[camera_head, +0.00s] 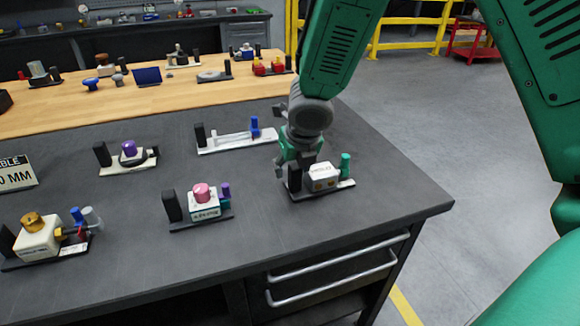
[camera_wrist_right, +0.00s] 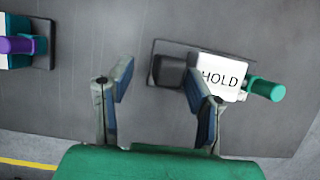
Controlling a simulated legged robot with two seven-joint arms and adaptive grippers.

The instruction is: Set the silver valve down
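My right gripper (camera_head: 292,178) is at the right-hand fixture near the table's right edge. In the wrist view its fingers (camera_wrist_right: 158,95) are spread apart, with nothing between their tips. The fixture holds a pale silver-white block (camera_head: 322,177), marked "HOLD" in the wrist view (camera_wrist_right: 220,78). A green cylinder (camera_head: 345,165) is at its right and a black post (camera_wrist_right: 172,72) at its left. The right finger overlaps the block's edge in the wrist view; contact cannot be told. I cannot tell for certain which piece is the silver valve. My left gripper is not in view.
Beside this fixture stand one with a pink knob (camera_head: 202,192) and a long white plate with a blue peg (camera_head: 254,126). A purple-knob fixture (camera_head: 129,148) and a brass-knob block (camera_head: 36,235) are further left. Drawer handles (camera_head: 335,277) project below the front edge.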

